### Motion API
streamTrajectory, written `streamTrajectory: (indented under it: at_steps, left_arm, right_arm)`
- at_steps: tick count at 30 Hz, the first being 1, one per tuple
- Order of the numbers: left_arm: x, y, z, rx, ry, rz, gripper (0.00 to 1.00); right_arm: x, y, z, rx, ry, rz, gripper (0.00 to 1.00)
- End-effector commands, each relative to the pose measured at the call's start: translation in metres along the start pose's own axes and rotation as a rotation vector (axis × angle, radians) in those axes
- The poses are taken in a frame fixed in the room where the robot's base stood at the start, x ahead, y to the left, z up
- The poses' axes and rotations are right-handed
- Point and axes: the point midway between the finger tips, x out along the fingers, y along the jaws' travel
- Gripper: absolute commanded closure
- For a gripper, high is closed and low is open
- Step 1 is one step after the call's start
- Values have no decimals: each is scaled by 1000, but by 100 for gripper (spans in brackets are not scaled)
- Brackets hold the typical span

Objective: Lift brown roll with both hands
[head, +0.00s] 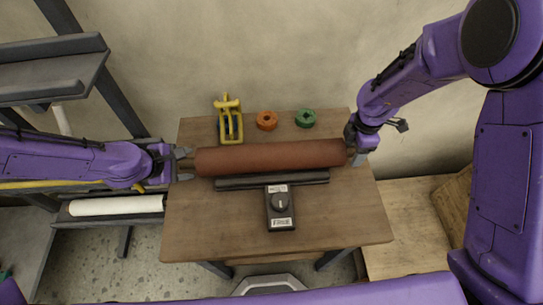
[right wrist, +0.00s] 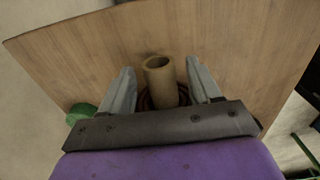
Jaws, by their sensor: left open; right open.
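The brown roll (head: 270,157) lies across the wooden table in the head view, roughly left to right. My left gripper (head: 184,164) is open at the roll's left end, with its fingers reaching toward that end. My right gripper (head: 357,157) is at the right end, its fingers partly hidden by the wrist in the head view. In the right wrist view the roll shows end-on as a hollow pale core (right wrist: 160,80) between the two open fingers of my right gripper (right wrist: 160,85). A gap shows on each side of the core.
A black device with a long bar (head: 280,210) lies just in front of the roll. Behind it stand a yellow tool (head: 230,124), an orange ring (head: 267,120) and a green ring (head: 305,118). A rack with a white roll (head: 116,205) is at the left.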

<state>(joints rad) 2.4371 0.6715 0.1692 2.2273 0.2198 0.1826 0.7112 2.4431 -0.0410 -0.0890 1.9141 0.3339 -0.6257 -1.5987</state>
Motion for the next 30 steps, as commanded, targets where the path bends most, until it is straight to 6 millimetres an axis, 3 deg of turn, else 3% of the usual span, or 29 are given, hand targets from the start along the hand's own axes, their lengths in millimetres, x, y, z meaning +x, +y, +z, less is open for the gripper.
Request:
streamTrajectory:
  at_steps: [12,18,30]
  left_arm:
    - [9,0,0,-1,0,1,37]
    - [9,0,0,-1,0,0,100]
    - [9,0,0,-1,0,0,100]
  right_arm:
    - [9,0,0,-1,-1,0,37]
    - [9,0,0,-1,0,0,100]
    - [9,0,0,-1,0,0,100]
